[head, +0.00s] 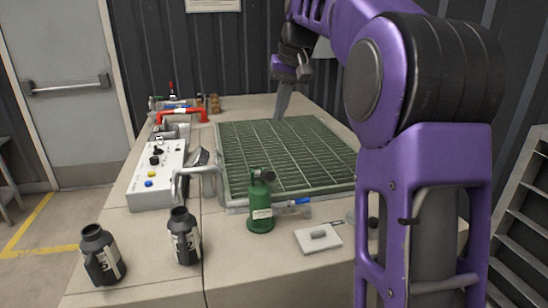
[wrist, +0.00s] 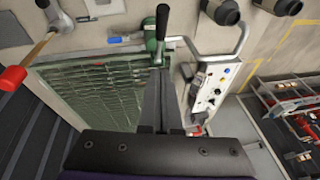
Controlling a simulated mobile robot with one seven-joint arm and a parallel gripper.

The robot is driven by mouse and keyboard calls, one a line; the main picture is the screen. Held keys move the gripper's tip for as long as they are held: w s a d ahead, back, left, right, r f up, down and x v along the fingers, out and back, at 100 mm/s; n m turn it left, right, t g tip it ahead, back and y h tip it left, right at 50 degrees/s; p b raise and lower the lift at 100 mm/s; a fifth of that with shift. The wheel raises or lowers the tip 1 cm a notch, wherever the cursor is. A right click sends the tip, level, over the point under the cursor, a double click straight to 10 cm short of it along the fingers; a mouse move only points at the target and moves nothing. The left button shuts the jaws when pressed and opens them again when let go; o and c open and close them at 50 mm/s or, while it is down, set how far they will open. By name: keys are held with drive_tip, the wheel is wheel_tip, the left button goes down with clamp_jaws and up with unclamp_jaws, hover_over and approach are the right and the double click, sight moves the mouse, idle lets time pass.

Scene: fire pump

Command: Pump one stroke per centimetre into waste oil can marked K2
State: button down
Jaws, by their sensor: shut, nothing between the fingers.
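Two black cans stand at the front left of the bench: the left one (head: 103,257) and the right one (head: 184,240). Each has a pale label; the right one's seems to end in a 2, but I cannot read either mark surely. They also show cut off at the top of the wrist view, one here (wrist: 222,10). A green cylinder with a black top (head: 261,208), perhaps the pump, stands upright at the grating's near edge. It shows in the wrist view too (wrist: 150,42). My gripper (head: 279,117) is shut and empty, above the grating's far left part.
A green grating (head: 285,150) fills the middle bench. Left of it are a bent metal pipe (head: 205,175) and a white control box (head: 160,172) with knobs. A red-handled fitting (head: 183,116) lies behind. A white plate with a grip (head: 318,237) lies front right.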

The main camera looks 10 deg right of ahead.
drive_tip(key=b, duration=0.3)
hover_over(263, 174)
drive_tip(key=d, duration=0.2)
drive_tip(key=f, duration=0.7)
drive_tip(key=w+f, duration=0.1)
drive_tip(key=f, duration=0.3)
drive_tip(key=shift+f, duration=0.35)
drive_tip(key=shift+s+a+f, duration=0.15)
drive_tip(key=shift+s+f, duration=0.25)
drive_tip(key=shift+f, duration=0.2)
drive_tip(key=shift+f, duration=0.15)
